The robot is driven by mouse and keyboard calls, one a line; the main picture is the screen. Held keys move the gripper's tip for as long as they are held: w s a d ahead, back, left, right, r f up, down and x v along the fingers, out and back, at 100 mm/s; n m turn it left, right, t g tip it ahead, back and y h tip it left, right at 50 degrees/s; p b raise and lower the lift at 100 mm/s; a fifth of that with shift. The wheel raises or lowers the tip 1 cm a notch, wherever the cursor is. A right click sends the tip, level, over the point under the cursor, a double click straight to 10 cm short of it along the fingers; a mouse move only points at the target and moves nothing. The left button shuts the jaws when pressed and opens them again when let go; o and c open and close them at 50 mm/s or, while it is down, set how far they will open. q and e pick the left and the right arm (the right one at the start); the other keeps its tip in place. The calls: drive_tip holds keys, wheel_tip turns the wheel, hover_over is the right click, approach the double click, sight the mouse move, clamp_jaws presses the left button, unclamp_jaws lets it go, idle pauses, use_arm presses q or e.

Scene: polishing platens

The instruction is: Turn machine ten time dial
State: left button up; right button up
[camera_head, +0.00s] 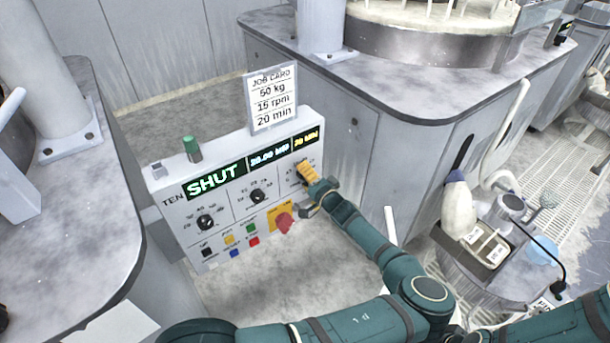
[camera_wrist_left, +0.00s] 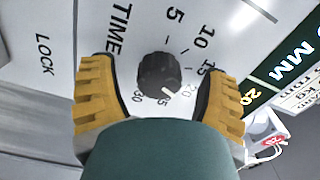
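The control panel marked TEN (camera_head: 225,205) carries several dials and lit displays. The time dial (camera_wrist_left: 158,73) is a black knob with a white pointer; its scale runs 5 to 30. The pointer faces the lower right, by the 20 and 25 marks; its exact setting is unclear. My left gripper (camera_head: 308,180) is at the panel's right end, covering the time dial in the head view. In the left wrist view its yellow fingers (camera_wrist_left: 158,95) are open, one each side of the dial, with visible gaps. My right gripper is out of view.
A job card (camera_head: 271,98) above the panel reads 50 kg, 15 rpm, 20 min. A red knob (camera_head: 284,222) on a yellow plate sits just below left of my gripper. Two other dials (camera_head: 206,222) (camera_head: 257,196) are further left. A grey machine body (camera_head: 400,130) stands behind right.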

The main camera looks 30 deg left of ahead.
sight(300, 147)
use_arm(q)
wheel_tip(300, 147, up, 10)
drive_tip(key=shift+s+f, duration=0.1)
drive_tip(key=shift+a+r, duration=0.1)
drive_tip(key=shift+r, duration=0.1)
idle(0.4)
drive_tip(key=shift+f, duration=0.1)
